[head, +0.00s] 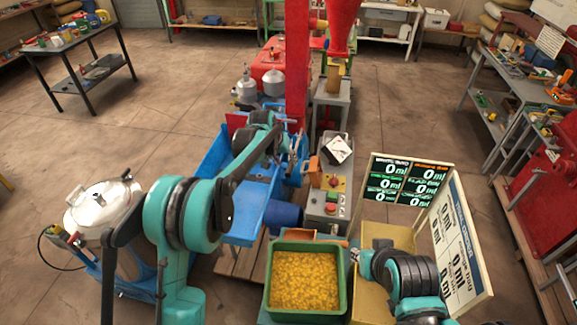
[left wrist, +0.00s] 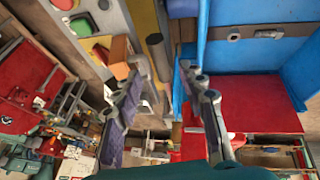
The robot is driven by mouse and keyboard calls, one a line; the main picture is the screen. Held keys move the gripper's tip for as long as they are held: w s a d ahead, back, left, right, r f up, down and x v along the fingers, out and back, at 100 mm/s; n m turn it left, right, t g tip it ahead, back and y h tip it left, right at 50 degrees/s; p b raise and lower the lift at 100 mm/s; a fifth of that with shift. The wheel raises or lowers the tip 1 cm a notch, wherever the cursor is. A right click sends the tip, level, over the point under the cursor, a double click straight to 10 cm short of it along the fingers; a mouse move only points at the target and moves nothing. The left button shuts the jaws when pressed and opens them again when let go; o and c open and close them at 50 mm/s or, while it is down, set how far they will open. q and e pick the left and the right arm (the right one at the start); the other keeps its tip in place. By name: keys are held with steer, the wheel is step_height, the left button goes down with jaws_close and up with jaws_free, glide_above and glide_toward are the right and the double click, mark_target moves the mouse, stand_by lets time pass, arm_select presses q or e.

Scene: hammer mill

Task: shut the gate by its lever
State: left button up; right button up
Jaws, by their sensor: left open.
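The blue hopper tray (head: 243,222) stands in the middle of the head view; its blue wall also fills the upper right of the left wrist view (left wrist: 262,62). My left gripper (head: 293,148) is over the tray's right side, fingers apart; in the left wrist view the two fingers (left wrist: 165,110) are spread with nothing held between them. An orange block (head: 314,163) is just right of the gripper; it shows left of the fingers in the left wrist view (left wrist: 119,57). I cannot clearly tell the gate or its lever apart. My right arm is at lower right; its fingers do not show.
A control box with buttons (head: 331,205) stands right of the tray. A green bin of yellow grain (head: 273,299) is in front, with a blue bucket (head: 284,216) behind it. A red column (head: 297,60) rises beyond my gripper. A display board (head: 404,181) is at right.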

mark_target(289, 166)
arm_select(q)
steer(key=b+x, duration=0.1)
steer(key=x, duration=0.4)
jaws_close()
